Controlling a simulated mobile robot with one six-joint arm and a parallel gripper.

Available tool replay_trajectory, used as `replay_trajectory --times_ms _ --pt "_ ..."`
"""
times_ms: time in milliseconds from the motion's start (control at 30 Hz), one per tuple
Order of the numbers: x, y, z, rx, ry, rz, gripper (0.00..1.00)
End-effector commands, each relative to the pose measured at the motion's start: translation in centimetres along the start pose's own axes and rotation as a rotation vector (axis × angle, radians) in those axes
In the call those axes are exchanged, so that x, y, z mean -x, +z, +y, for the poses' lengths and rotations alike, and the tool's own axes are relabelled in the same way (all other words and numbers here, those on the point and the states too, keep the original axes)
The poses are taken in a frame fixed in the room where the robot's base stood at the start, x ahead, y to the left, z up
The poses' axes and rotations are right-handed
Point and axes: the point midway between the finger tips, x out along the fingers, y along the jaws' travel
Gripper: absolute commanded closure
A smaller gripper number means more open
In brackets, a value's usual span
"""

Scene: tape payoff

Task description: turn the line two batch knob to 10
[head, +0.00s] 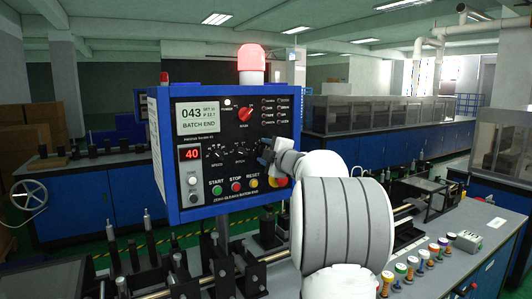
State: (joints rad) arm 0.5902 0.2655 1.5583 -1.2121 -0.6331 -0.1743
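A blue control box (180,213) with a dark front panel stands in the middle of the head view. Its lower panel has a small dial knob (216,153) above a label that seems to read SPEED. Another small dial knob (239,152) sits above a label that seems to read BATCH; its pointer setting is too small to read. I cannot tell which line this box belongs to. My gripper (265,152) is at the panel's right part, right of the batch dial, and hides what lies behind it. Its fingers are too small to judge, and contact is unclear.
A red selector (245,114) sits above the dials. A screen (202,117) reads 043 and BATCH END; a red display (190,154) reads 40. Green, red and yellow buttons (235,186) line the bottom. A red beacon (251,60) tops the box. Colored spools (422,258) stand right.

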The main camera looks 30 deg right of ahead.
Motion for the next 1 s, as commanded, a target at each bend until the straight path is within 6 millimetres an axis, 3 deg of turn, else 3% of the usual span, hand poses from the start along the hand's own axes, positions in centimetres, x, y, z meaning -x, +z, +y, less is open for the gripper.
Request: replay_trajectory --times_ms 367,800,1000 --pt "0.4 0.1 0.1 0.0 0.001 -0.001 0.46" --pt "6.9 0.1 0.0 0.0 0.001 -0.002 0.46" --pt "7.8 0.0 0.0 0.0 0.001 0.0 0.46"
